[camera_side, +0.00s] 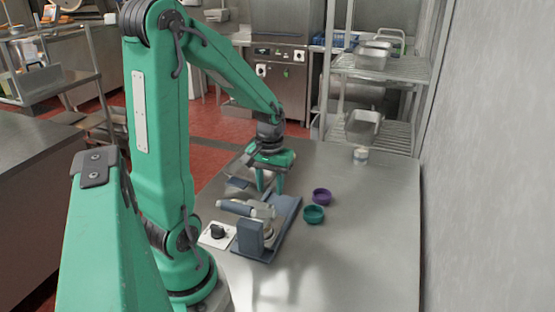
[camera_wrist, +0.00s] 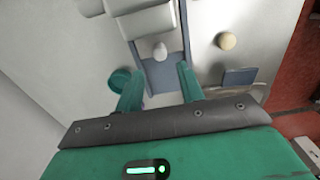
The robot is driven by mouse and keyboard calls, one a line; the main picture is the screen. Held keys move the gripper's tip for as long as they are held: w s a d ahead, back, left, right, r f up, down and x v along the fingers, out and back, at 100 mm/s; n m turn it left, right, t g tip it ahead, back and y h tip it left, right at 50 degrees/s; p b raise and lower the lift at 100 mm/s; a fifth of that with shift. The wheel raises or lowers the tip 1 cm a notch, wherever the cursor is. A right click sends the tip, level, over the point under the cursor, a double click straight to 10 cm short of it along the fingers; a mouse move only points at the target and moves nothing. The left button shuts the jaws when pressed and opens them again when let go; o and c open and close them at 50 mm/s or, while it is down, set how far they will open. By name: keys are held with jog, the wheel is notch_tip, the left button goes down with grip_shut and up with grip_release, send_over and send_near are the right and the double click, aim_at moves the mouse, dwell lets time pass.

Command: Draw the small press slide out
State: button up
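The small press stands on the steel table, with a dark blue-grey base (camera_side: 285,222), an upright block (camera_side: 250,237) and a grey cylinder (camera_side: 235,207) lying across it. My gripper (camera_side: 271,188) is above the far end of the press, pointing down. In the wrist view, my gripper (camera_wrist: 159,90) has its two green fingers apart with nothing held between them. A small pale knob (camera_wrist: 160,52) shows just beyond the fingertips, over the blue-grey base (camera_wrist: 166,75). It looks like the slide's handle, but I cannot tell how far the slide is in.
A purple bowl (camera_side: 321,196) and a teal bowl (camera_side: 313,214) sit right of the press. A black dial on a white plate (camera_side: 217,233) is at its left. A small jar (camera_side: 360,155) stands farther back. The table's right side is clear.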

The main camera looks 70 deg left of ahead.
jog(key=shift+f, duration=4)
jog(key=shift+f, duration=0.1)
jog(key=c, duration=0.7)
